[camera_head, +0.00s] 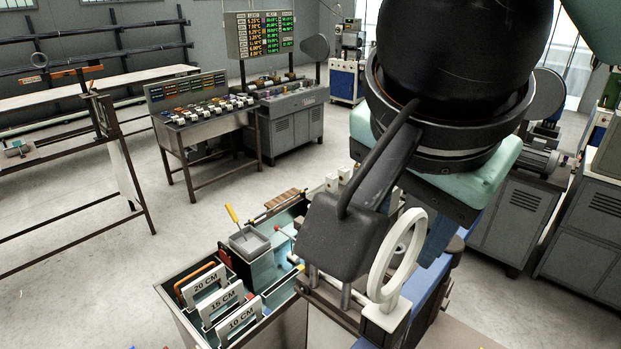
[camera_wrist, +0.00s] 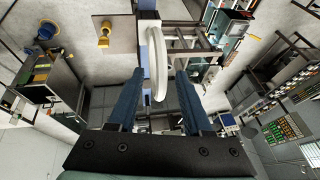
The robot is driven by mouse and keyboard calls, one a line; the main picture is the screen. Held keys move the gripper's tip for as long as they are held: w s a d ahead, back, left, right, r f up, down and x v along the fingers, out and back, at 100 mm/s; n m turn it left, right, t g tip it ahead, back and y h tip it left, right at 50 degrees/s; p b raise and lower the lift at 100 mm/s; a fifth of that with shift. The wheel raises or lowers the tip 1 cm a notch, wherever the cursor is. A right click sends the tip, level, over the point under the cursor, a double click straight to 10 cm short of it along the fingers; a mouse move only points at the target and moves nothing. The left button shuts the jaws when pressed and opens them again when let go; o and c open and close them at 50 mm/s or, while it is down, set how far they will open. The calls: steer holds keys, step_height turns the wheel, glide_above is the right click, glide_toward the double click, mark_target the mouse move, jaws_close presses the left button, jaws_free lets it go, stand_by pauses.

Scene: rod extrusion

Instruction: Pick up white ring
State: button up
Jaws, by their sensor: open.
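The white ring (camera_head: 379,268) stands upright on a small pale block (camera_head: 386,318) at the front of the machine in the head view. In the wrist view, the white ring (camera_wrist: 157,60) shows nearly edge-on, its near end between the two blue fingers of my gripper (camera_wrist: 160,72). My gripper is open, with a finger on each side of the ring and visible gaps to both. I see no contact. In the head view my dark wrist hides most of the gripper; a blue part shows behind the ring.
Below left of the ring is a bin (camera_head: 187,309) with compartments labelled 20 CM, 15 CM and 10 CM. A grey tray with a yellow-handled tool (camera_head: 232,214) sits beyond it. A control desk (camera_head: 200,112) stands farther back. Open floor lies to the left.

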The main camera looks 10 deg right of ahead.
steer(key=shift+s+a+r, duration=0.1)
steer(key=shift+s+a, duration=0.05)
steer(key=shift+s, duration=0.05)
steer(key=shift+w+d, duration=0.25)
steer(key=shift+w, duration=0.15)
steer(key=c, duration=0.7)
steer(key=shift+s, duration=0.1)
jaws_close()
steer(key=shift+a, duration=0.1)
